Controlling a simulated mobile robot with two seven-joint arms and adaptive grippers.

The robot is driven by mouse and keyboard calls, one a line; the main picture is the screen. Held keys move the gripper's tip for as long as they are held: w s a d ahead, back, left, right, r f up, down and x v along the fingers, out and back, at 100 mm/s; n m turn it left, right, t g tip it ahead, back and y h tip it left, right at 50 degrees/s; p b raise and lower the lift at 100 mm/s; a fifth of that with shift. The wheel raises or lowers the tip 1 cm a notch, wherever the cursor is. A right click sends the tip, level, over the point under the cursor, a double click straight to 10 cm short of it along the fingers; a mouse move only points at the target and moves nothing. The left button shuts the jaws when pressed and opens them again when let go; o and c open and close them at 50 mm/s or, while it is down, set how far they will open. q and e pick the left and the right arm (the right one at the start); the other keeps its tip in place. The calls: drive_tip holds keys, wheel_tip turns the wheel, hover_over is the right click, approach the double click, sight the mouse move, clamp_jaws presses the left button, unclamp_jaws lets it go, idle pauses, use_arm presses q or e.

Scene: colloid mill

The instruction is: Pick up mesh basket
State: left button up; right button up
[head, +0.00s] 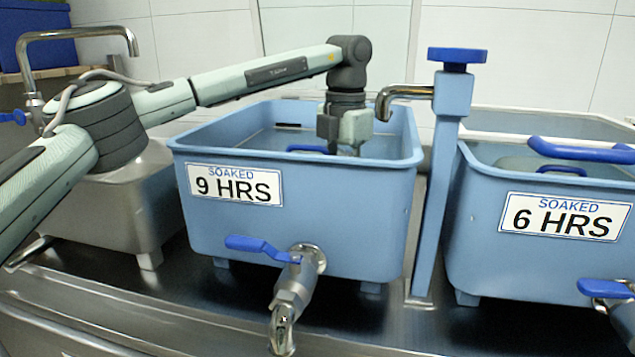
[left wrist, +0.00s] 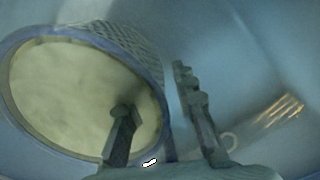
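The mesh basket (left wrist: 125,40) is round with a blue rim and shows in the left wrist view, filled with a pale cream mass (left wrist: 75,95). In the head view, a blue piece (head: 307,149) shows inside the blue tub labelled "SOAKED 9 HRS" (head: 300,225); the tub wall hides most of what is below. My left gripper (head: 345,148) reaches down into this tub. In the left wrist view its fingers (left wrist: 155,90) are apart, one over the basket's inside and one outside, with the rim between them. Whether they touch the rim is unclear. My right gripper is not in view.
A tap on a blue post (head: 450,150) stands right of the tub, its spout near my gripper. A second blue tub labelled "SOAKED 6 HRS" (head: 500,255) is farther right. A steel basin (head: 105,215) and tap (head: 85,33) are at left. A valve (head: 290,295) sticks out in front.

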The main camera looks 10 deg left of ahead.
use_arm(q)
clamp_jaws()
drive_tip(key=shift+r, duration=0.2)
idle(0.4)
drive_tip(key=shift+r, duration=0.45)
wheel_tip(320, 180, up, 7)
drive_tip(key=shift+f, duration=0.1)
wheel_tip(320, 180, up, 12)
drive_tip(key=p, duration=0.4)
drive_tip(key=shift+r+p, duration=0.25)
drive_tip(key=shift+p, duration=0.15)
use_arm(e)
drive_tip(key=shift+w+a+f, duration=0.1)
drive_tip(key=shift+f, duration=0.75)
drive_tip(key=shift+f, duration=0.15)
